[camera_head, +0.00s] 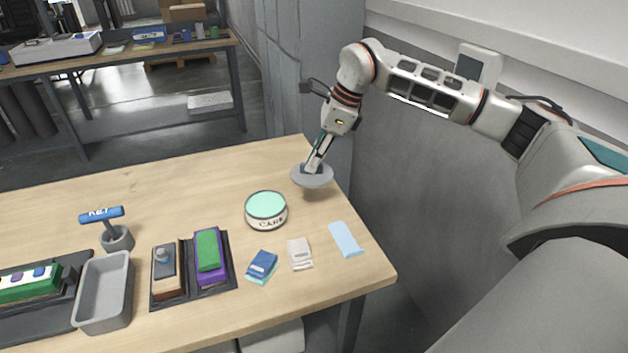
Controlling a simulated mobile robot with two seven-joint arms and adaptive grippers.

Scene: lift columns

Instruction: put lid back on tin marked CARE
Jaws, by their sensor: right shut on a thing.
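The tin marked CARE (266,212) stands upright on the wooden table, near its right part. It is white with dark bands, and its top shows pale mint green. A grey round lid (312,177) is in my right gripper (313,166), behind and to the right of the tin. The gripper is shut on the lid from above. The lid appears roughly level and apart from the tin; its exact height above the table is hard to tell. My left gripper is not in view.
In front of the tin lie a blue packet (261,264), a white packet (299,252) and a light blue cloth-like sheet (344,239). A dark tray (228,283) with blocks, a grey bin (104,291) and a blue-handled KEY item (102,215) stand left. A wall is close on the right.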

